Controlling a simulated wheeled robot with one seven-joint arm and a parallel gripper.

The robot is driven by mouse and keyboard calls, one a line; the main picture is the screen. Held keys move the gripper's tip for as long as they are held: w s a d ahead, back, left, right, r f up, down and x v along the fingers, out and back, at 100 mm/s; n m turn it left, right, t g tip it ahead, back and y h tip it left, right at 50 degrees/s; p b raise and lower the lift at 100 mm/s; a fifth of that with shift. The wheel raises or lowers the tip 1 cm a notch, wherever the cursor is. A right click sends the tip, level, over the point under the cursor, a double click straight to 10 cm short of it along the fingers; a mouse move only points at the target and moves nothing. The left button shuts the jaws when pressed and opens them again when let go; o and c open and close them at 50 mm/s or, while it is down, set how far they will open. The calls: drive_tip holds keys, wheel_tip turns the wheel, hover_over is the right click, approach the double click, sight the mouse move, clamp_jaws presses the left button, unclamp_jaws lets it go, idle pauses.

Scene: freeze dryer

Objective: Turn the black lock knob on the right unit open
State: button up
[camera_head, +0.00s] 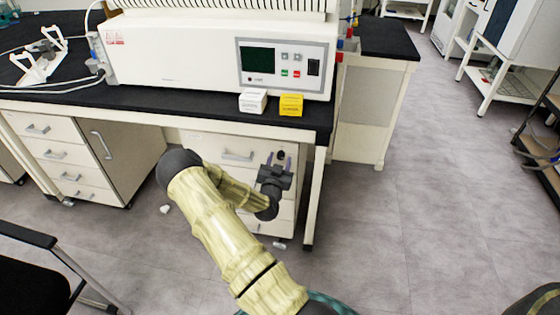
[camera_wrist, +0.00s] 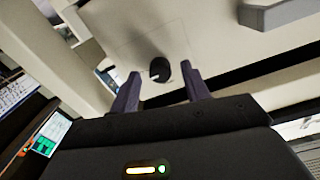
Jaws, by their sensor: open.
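The right unit (camera_head: 208,146) is a light drawer cabinet under the bench, below the white machine. The black lock knob (camera_wrist: 158,70) is small and round with a light mark on its face. It sits on the pale front panel, and it also shows in the head view (camera_head: 281,154) near the cabinet's top right corner. My gripper (camera_head: 278,160) is in front of this corner with its two purple-grey fingers apart. In the wrist view my gripper (camera_wrist: 161,73) has one finger on each side of the knob, with gaps visible. I cannot tell how far the fingertips are from the panel.
A drawer handle (camera_head: 238,155) lies left of the knob. The bench's black top (camera_head: 200,113) overhangs above, and a white bench leg (camera_head: 315,195) stands close on the right. A white box (camera_head: 253,101) and a yellow box (camera_head: 291,104) sit on the bench edge. Floor to the right is clear.

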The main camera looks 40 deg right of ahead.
drive_tip(key=shift+w+d, duration=0.3)
drive_tip(key=shift+d, duration=0.1)
drive_tip(key=c, duration=1)
